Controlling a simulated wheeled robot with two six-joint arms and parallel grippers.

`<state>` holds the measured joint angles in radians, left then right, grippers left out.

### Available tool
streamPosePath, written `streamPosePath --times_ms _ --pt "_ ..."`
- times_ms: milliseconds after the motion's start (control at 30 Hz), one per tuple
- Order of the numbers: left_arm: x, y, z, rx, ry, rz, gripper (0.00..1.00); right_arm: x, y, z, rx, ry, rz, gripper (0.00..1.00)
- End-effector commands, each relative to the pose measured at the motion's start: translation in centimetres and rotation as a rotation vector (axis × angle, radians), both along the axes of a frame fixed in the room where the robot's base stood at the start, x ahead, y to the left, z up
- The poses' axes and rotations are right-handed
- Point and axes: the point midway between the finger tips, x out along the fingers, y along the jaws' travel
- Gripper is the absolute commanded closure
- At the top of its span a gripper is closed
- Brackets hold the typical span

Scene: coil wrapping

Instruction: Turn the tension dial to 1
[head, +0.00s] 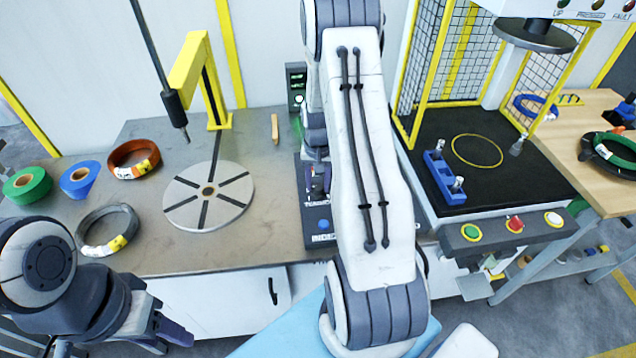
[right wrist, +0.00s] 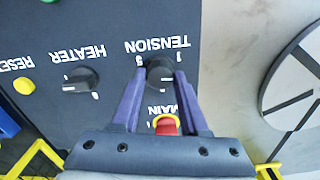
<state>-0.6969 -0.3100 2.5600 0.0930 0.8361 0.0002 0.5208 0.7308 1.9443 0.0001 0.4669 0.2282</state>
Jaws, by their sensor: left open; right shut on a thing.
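The tension dial (right wrist: 160,72) is a dark round knob on the black control panel, under the upside-down word TENSION in the right wrist view. A small 1 is printed near its upper right. The mark on the knob is too small to read surely. My right gripper (right wrist: 158,76) is shut on the dial, one purple finger on each side. In the head view my right gripper (head: 318,180) is over the panel, largely hidden by my arm, and the dial is hidden. My left gripper (head: 168,332) is open and empty in front of the table.
The heater dial (right wrist: 80,80), yellow reset button (right wrist: 24,86) and red main switch (right wrist: 166,124) are close by on the panel. A round slotted turntable (head: 209,196) stands left of the panel. Coils and tape rolls lie farther left. A caged press (head: 480,160) is at the right.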

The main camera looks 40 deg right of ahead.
Motion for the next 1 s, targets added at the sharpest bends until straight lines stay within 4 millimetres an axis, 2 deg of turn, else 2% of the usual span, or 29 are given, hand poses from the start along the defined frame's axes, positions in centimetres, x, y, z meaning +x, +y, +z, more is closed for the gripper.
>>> streamPosePath --times_ms 500,1000 --pt "0.0 0.0 -0.15 0.0 0.0 0.0 0.5 0.02 -0.04 0.06 0.0 -0.001 0.436 1.0" --pt "0.0 0.0 -0.19 0.0 0.0 0.0 0.5 0.02 -0.06 0.08 -0.001 -0.002 0.602 1.0"
